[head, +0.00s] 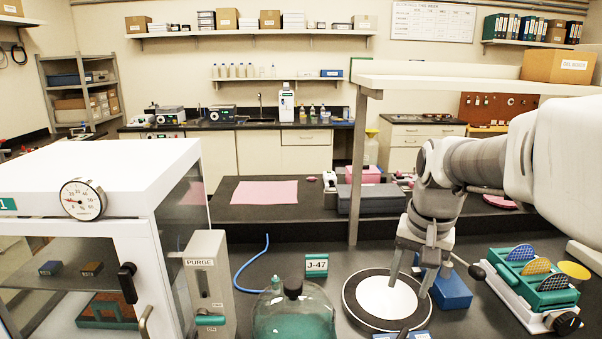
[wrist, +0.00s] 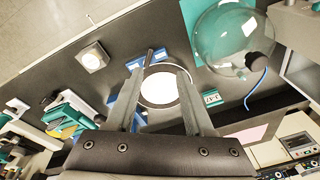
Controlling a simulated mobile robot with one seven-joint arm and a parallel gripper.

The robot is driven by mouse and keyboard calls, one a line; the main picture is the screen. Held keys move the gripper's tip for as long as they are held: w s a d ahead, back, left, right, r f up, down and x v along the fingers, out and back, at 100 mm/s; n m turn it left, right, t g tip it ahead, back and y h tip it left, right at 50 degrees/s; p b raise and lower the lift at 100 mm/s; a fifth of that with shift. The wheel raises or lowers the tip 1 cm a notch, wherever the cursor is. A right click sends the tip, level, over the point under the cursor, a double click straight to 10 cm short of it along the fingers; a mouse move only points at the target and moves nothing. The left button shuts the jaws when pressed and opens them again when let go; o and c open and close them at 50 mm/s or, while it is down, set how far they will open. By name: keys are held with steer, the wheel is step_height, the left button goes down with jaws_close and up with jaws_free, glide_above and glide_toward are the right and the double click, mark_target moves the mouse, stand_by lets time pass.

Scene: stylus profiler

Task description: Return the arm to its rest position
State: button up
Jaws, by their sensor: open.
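My gripper (head: 408,290) points down over a round white plate with a dark ring (head: 375,297) on the dark bench. Its two fingers are apart with nothing between them. Whether the tips touch the plate is not clear. In the wrist view my gripper (wrist: 159,75) shows both fingers spread, with the white plate (wrist: 158,90) seen between them. My arm reaches in from the right of the head view, bent down at the wrist.
A glass dome (head: 293,318) and a J-47 sign (head: 316,265) stand left of the plate. A blue box (head: 455,292) and a teal-and-white rack with discs (head: 530,285) stand right. A shelf post (head: 357,170) rises behind. A white cabinet (head: 100,170) fills the left.

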steer(key=s+a+n+t, duration=0.1)
steer(key=s+a+n, duration=0.1)
steer(key=s, duration=0.6)
steer(key=s+a+n+t, duration=0.2)
steer(key=s+a+n, duration=0.1)
steer(key=s, duration=0.5)
steer(key=shift+r+t, duration=0.3)
